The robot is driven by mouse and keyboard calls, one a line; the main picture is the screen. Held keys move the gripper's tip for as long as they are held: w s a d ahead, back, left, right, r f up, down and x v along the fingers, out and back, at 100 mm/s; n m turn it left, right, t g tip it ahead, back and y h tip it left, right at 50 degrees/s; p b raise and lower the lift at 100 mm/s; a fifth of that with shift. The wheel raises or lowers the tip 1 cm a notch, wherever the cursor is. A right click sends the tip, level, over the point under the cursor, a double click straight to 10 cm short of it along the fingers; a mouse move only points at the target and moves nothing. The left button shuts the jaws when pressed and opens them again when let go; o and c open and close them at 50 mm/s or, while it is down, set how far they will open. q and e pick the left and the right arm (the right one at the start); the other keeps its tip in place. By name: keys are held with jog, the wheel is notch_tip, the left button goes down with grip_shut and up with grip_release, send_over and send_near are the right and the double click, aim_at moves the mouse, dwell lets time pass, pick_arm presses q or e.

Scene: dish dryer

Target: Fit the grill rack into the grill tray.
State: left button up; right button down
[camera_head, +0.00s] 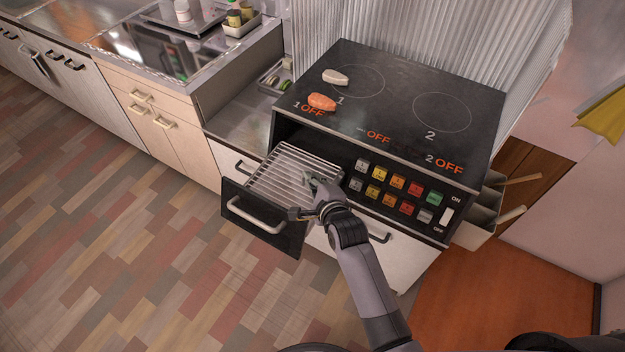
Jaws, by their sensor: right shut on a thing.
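The grill tray (264,226) is pulled out of the front of the black stove, with a dark front panel and a light bar handle. The grill rack (285,168), a grid of thin metal bars, lies over the tray opening, its far end close to the stove's slot. My right gripper (313,195) is at the rack's right edge and shut on it. My arm hides the tray's right side. I cannot tell whether the rack sits fully down in the tray. My left gripper is not in view.
Coloured buttons (398,190) sit right of the tray. The wooden floor (130,230) at left is clear.

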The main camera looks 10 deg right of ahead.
jog(key=shift+f+b, duration=0.7)
jog(key=shift+f, duration=0.65)
jog(key=c, duration=1.7)
grip_release()
jog(key=v, duration=0.8)
jog(key=shift+s+a, duration=0.15)
